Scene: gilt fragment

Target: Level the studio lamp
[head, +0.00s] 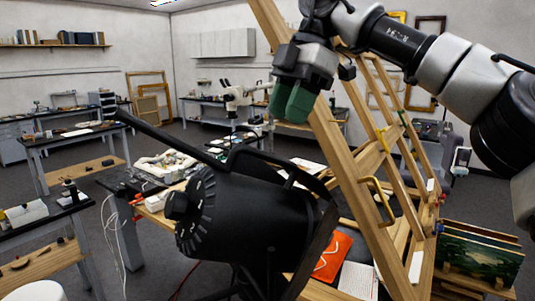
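The black studio lamp (262,220) fills the lower middle of the head view, close to me. A notched dial (203,215) with a round knob (178,205) is on its left side. A long black bar (165,137) slopes from the lamp up to the left. The lamp's stand is mostly hidden below. My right gripper (292,101), with green fingertips, hangs above the lamp, clear of it, in front of a wooden easel beam. The fingers overlap in this view, so I cannot tell any gap. My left gripper is out of view.
The wooden easel (352,165) stands right behind the lamp and close to my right arm. A cluttered table lies behind the lamp, with an orange folder (332,257). Framed paintings (480,255) stand at lower right. Workbenches are at left; open floor lies between.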

